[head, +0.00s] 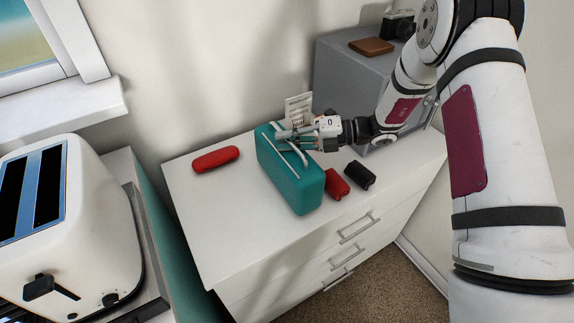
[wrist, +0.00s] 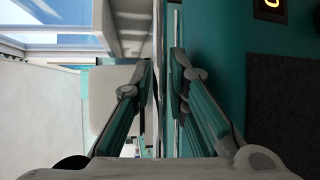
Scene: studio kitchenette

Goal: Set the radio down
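The radio (head: 293,187) is a teal box with a pale handle, upright at the middle of the white drawer unit's top (head: 235,215). Whether its underside touches the top or hangs slightly above is hard to tell. My gripper (head: 288,140) reaches in from the right at the radio's upper edge, its fingers closed about the handle. In the wrist view my gripper (wrist: 163,68) has a finger on each side of a thin upright bar, with the radio's teal face (wrist: 228,70) filling the right side. The exact finger contact is partly hidden.
A red case (head: 215,159) lies left of the radio. A small red item (head: 336,184) and a black one (head: 360,175) sit close on its right. A white card (head: 298,107) and grey cabinet (head: 345,85) stand behind. A toaster (head: 95,230) is at far left.

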